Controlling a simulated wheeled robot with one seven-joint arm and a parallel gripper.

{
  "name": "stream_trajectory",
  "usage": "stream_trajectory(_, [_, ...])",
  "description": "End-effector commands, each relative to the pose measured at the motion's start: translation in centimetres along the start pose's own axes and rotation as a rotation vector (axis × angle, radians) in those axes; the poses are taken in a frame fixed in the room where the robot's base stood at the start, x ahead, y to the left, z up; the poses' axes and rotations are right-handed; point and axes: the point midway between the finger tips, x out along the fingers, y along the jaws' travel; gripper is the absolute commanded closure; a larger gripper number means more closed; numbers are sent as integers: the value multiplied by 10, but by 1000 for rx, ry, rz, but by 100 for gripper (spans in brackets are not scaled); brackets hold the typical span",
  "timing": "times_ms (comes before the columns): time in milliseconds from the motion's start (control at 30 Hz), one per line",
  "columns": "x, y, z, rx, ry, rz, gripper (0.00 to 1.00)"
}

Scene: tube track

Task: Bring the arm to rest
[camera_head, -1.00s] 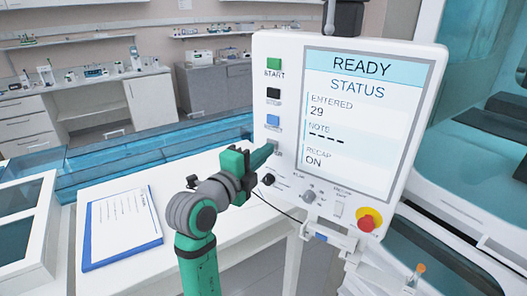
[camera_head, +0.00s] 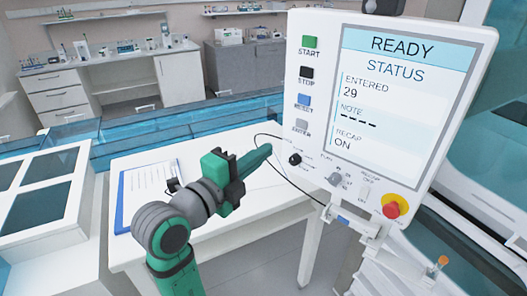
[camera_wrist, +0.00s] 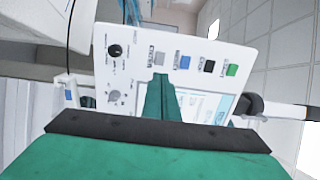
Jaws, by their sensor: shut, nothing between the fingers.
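My gripper (camera_head: 262,153) is green and dark grey. In the head view it is to the left of the control panel (camera_head: 478,40), apart from it, above the white table. Its fingers are shut with nothing held between them. In the wrist view the shut green fingers (camera_wrist: 160,97) point toward the panel, which appears turned on its side. The panel has a green START button (camera_head: 310,42), a black STOP button (camera_head: 306,73), a blue RESET button (camera_head: 304,101) and a grey ENTER button (camera_head: 302,126). Its screen (camera_head: 395,110) reads READY, STATUS, ENTERED 29, RECAP ON.
The white table (camera_head: 265,205) holds a blue clipboard (camera_head: 146,190), partly behind my arm. A red emergency knob (camera_head: 391,209) and a dark cable (camera_head: 290,185) are at the panel's lower part. Blue glassy tracks (camera_head: 75,150) run behind the table. A white framed box (camera_head: 68,215) stands at left.

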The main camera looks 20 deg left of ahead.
Motion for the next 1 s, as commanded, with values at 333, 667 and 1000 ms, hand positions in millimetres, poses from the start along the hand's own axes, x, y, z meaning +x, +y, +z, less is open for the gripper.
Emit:
stream_trajectory(333, [1,0,0,0,1,0,100])
stream_trajectory(667, [0,1,1,-5,-3,0,100])
stream_trajectory(1000, [22,72,-12,-321,-55,-36,100])
